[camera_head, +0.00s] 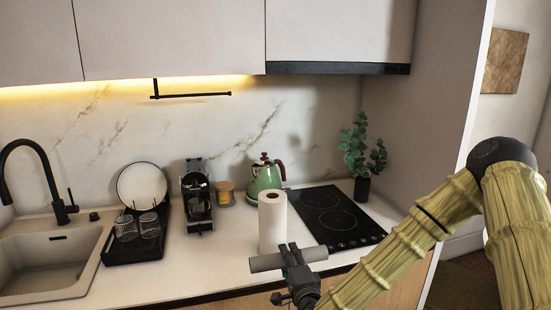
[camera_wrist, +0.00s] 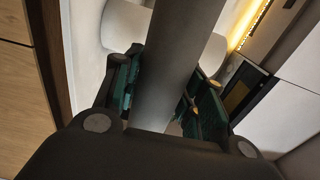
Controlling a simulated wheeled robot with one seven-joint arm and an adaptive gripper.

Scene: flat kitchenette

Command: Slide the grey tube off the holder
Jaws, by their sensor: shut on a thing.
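The grey tube (camera_head: 264,263) is held crosswise in my gripper (camera_head: 291,256), in front of the counter's front edge and apart from the holder. In the wrist view the tube (camera_wrist: 172,60) runs between the two fingers of my gripper (camera_wrist: 165,97), which are shut on it. The holder (camera_head: 197,95), a black bar with one upright bracket at its left end, hangs under the wall cabinets. Its bar is bare. The tube's middle is partly hidden by the fingers in the head view.
A white paper roll (camera_head: 272,222) stands upright on the counter just behind the tube. A green kettle (camera_head: 265,178), a black hob (camera_head: 331,214), a coffee machine (camera_head: 197,197), a dish rack (camera_head: 136,249) and a sink (camera_head: 45,262) line the counter. Open space lies below the holder.

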